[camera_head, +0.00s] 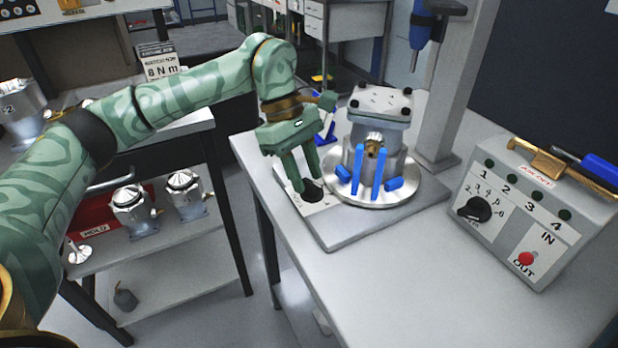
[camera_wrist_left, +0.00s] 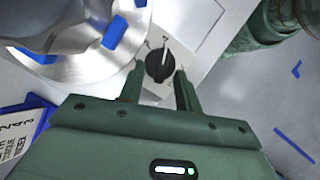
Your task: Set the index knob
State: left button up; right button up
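A round black knob (camera_head: 312,191) with a pale pointer line sits on a light plate at the front left corner of the fixture base. In the left wrist view the knob (camera_wrist_left: 159,64) shows printed marks around it, and its line points roughly to the top of the picture. My left gripper (camera_head: 306,184) points down at this knob, its fingers apart. In the wrist view one finger is on each side of the knob, with visible gaps; I cannot tell how far down they reach. My right gripper is in neither view.
A metal housing (camera_head: 378,110) stands on a round silver turntable (camera_head: 385,199) with blue parts, close beside the gripper. A control box (camera_head: 535,215) with another black dial (camera_head: 474,209) and a red button (camera_head: 526,258) is at the right. The front table top is clear.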

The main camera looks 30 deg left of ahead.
pick_arm(q)
jog(key=shift+d+f, duration=0.15)
jog(key=shift+f, duration=0.2)
grip_shut()
jog(key=shift+r, duration=0.1)
